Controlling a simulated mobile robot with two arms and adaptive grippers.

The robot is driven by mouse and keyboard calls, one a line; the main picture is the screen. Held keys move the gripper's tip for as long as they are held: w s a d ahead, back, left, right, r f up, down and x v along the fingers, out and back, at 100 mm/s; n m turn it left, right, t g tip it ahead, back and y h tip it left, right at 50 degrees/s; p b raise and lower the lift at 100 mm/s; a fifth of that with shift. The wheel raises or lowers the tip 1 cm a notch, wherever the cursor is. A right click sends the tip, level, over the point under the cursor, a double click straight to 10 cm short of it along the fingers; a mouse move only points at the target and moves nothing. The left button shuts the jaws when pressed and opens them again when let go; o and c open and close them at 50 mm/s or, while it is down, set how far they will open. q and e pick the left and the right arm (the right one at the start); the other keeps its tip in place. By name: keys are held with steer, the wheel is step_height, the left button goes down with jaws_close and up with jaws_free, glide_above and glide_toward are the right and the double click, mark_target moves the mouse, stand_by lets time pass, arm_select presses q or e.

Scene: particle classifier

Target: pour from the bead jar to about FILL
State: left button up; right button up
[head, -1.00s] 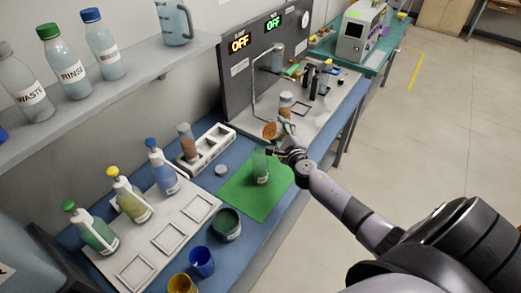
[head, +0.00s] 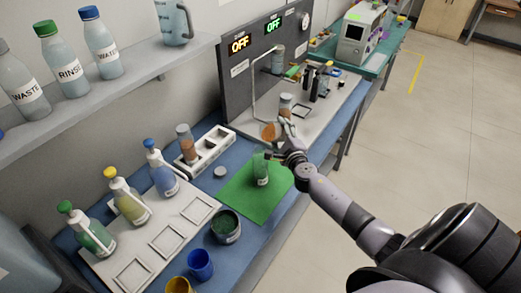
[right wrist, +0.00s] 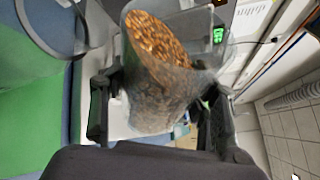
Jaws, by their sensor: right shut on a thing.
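My right gripper (head: 275,154) is shut on the bead jar (right wrist: 160,75), a clear jar with many orange-brown beads. In the right wrist view the jar sits between both fingers, tilted, with beads up near its mouth. In the head view the jar (head: 269,131) shows at the gripper, partly hidden by it. A clear vessel (head: 261,170) stands upright on the green mat (head: 237,190), just below and left of the gripper. Its glass rim (right wrist: 88,30) shows beside the jar in the right wrist view. I see no beads falling. My left gripper is not in view.
A white rack (head: 217,146) holding a brown-filled vial stands left of the mat. A dark tub of green material (head: 226,226) and a blue cup (head: 201,264) are in front. Pump bottles stand on a white tray (head: 141,263). The panel (head: 228,80) rises behind.

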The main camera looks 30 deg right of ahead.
mark_target(279, 131)
steer(key=shift+r+n+t+b, duration=0.5)
steer(key=shift+r+n+b, duration=0.3)
steer(key=shift+n+b, duration=0.3)
stand_by(1.4)
steer(key=shift+s+a+r+n+t+b, duration=0.1)
steer(key=shift+a+r+n+t+b, duration=0.35)
steer(key=shift+n, duration=0.35)
steer(key=shift+a+r+n+t+b, duration=0.25)
steer(key=shift+r+n+b, duration=0.3)
steer(key=shift+n, duration=0.25)
stand_by(3.9)
